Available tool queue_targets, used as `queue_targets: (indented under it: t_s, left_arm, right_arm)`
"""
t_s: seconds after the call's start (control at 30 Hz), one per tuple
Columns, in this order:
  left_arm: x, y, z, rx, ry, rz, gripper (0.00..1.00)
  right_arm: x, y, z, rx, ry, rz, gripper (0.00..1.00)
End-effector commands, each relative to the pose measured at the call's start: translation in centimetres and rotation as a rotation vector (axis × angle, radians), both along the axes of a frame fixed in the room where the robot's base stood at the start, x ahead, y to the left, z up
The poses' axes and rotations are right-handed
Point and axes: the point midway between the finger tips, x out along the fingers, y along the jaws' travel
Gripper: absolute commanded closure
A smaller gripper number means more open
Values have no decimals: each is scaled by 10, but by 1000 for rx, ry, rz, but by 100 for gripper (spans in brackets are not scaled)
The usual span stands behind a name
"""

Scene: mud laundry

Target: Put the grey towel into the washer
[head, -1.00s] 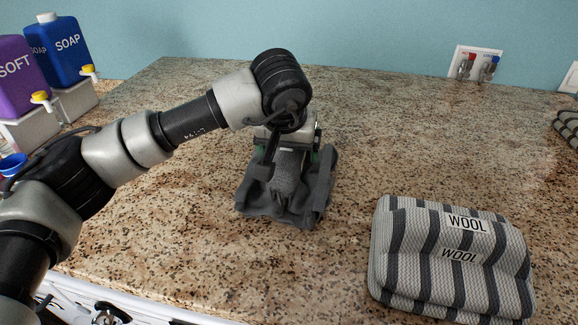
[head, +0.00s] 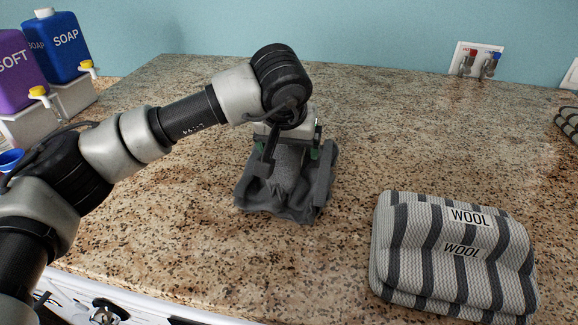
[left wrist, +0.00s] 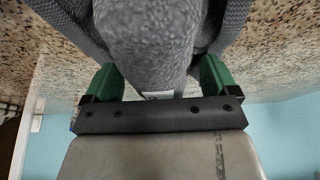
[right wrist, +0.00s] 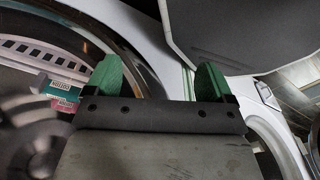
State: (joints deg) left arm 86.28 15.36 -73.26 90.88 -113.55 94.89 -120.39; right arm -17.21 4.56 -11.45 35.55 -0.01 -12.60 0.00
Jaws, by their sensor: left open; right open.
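The grey towel (head: 292,192) lies crumpled on the granite counter in the head view. My left gripper (head: 286,150) is over it, pointing down, with its fingers open around a raised fold. In the left wrist view the towel (left wrist: 150,45) bulges up between the two green fingertips of the left gripper (left wrist: 158,80). In the right wrist view my right gripper (right wrist: 155,82) is open and empty. Near it is a round metallic rim with a dark, ribbed interior, which looks like the washer (right wrist: 28,120). The right gripper is not in the head view.
A striped wool bag (head: 455,258) lies on the counter (head: 190,270) at the right. Blue (head: 62,50) and purple (head: 15,75) soap dispensers stand at the left. Wall taps (head: 478,64) are at the back. The counter between towel and bag is clear.

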Motion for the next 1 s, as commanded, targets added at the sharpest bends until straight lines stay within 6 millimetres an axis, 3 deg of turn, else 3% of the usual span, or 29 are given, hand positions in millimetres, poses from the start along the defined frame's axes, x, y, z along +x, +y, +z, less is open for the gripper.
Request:
queue_targets:
  t_s: [0.17,0.67,1.0]
  left_arm:
    - [0,0,0,0,0,0,13]
    - [0,0,0,0,0,0,90]
    - [0,0,3,-1,-1,0,92]
  right_arm:
    - [0,0,0,0,0,0,16]
    - [0,0,0,0,1,0,16]
    - [0,0,3,0,1,0,16]
